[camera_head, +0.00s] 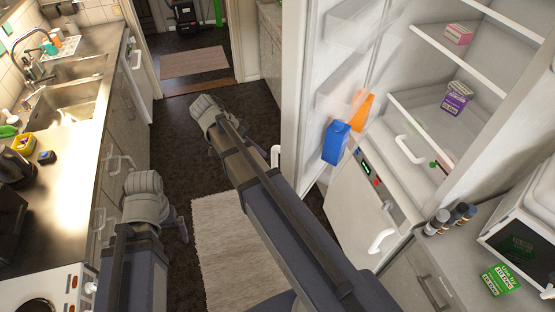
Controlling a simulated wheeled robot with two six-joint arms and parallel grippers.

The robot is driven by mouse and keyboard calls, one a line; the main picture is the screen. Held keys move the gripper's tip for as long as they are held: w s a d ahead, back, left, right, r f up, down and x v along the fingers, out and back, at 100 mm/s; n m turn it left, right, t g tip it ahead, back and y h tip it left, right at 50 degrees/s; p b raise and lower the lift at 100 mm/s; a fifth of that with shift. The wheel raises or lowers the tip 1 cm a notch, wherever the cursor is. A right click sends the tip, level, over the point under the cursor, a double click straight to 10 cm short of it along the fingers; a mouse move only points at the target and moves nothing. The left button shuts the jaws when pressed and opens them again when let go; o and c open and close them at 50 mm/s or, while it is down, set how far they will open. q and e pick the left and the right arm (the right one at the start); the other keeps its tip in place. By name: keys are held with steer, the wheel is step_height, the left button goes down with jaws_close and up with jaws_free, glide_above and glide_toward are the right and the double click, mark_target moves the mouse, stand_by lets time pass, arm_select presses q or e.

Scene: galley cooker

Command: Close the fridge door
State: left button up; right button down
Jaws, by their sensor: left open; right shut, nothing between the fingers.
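The white fridge door (305,70) stands wide open in the head view, its inner side with clear shelves facing right. A blue carton (337,142) and an orange carton (361,108) stand in a door shelf. A white handle (275,156) shows at the door's outer side, close to my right arm. The open fridge interior (420,65) is to the right of the door. My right arm reaches up across the middle, left of the door, and hides part of it. My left arm is at lower left.
A counter with a sink (75,100) runs along the left. Below the fridge is a white appliance (350,205) with a handle. A counter with small jars (437,222) and a microwave (530,225) is at lower right. Dark floor with a pale rug (222,245) lies between.

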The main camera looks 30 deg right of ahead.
mark_target(274, 164)
steer(key=b+x, duration=0.6)
steer(key=x, duration=0.2)
steer(key=shift+f+b, duration=0.25)
steer(key=shift+b, duration=0.15)
steer(key=shift+b+x, duration=0.6)
steer(key=shift+x, duration=0.2)
steer(key=shift+s+d, duration=0.1)
